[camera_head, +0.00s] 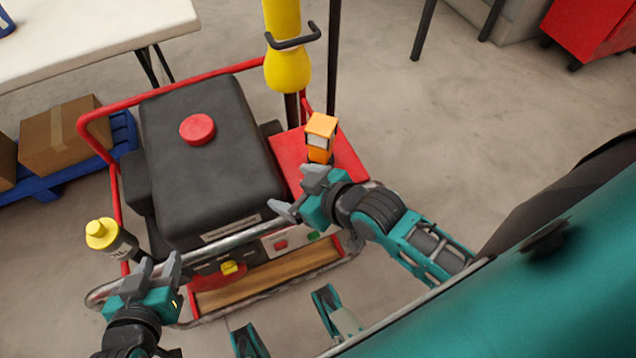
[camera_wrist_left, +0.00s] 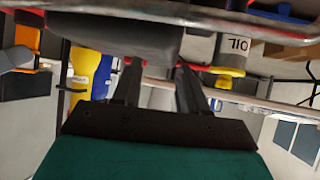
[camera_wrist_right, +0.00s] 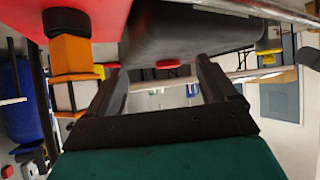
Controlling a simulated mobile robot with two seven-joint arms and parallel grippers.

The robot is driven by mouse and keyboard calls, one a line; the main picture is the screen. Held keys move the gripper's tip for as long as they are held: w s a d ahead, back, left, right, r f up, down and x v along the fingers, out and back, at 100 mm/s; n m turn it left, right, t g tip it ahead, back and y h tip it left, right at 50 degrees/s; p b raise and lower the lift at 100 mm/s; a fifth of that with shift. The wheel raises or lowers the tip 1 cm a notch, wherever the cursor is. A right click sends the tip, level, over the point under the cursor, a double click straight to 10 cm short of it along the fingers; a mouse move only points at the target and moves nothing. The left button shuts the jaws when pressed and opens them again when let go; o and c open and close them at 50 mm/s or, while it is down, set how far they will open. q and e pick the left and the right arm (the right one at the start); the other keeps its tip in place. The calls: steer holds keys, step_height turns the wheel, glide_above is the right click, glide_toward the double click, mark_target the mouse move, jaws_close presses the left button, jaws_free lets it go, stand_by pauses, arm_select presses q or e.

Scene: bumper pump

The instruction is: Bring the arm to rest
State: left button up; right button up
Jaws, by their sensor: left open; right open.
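My left gripper (camera_head: 157,274) is at the lower left in the head view, open and empty, in front of the machine's rail and near an oil bottle (camera_head: 112,240) with a yellow cap. The bottle also shows in the left wrist view (camera_wrist_left: 231,60). My right gripper (camera_head: 296,193) is open and empty at the front right of the machine, beside its black tank (camera_head: 205,150). An orange and white part (camera_head: 320,135) stands on the red panel just behind the right gripper. It also shows in the right wrist view (camera_wrist_right: 72,60).
The machine has a red and metal frame rail (camera_head: 190,77) and a red cap (camera_head: 197,129). A yellow column (camera_head: 287,60) stands behind it. A white table (camera_head: 90,30) is at the back left, with boxes (camera_head: 62,137) on a blue pallet (camera_head: 55,183).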

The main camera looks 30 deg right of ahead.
steer(key=s+d+m, duration=0.1)
steer(key=s+d+m+h, duration=0.1)
steer(key=d, duration=0.1)
steer(key=shift+s+f+t, duration=0.35)
steer(key=shift+s+t, duration=0.05)
